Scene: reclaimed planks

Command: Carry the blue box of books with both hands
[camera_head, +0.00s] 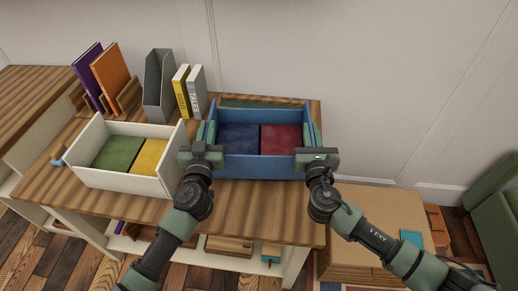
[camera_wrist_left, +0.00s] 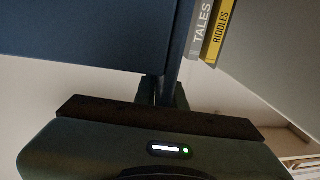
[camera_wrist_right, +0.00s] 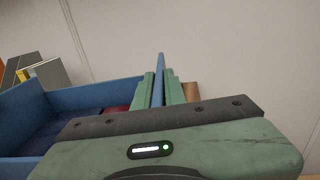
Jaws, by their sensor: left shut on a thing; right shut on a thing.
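The blue box (camera_head: 262,169) is at the right part of the wooden shelf top, with a dark blue book (camera_head: 238,138) and a red book (camera_head: 281,138) lying in it. My left gripper (camera_head: 205,135) is shut on the box's left wall. My right gripper (camera_head: 313,137) is shut on its right wall; the right wrist view shows green fingers on both sides of that blue wall (camera_wrist_right: 160,75). In the left wrist view the box (camera_wrist_left: 85,35) is dark and close. I cannot tell whether the box's underside touches the shelf top.
A white box (camera_head: 112,178) with green and yellow books stands close left of the blue box. A grey file holder (camera_head: 158,85), two upright books (camera_head: 188,90) and bookends with books (camera_head: 108,80) stand behind. A cardboard box (camera_head: 375,215) is on the floor at right, near a green chair (camera_head: 495,205).

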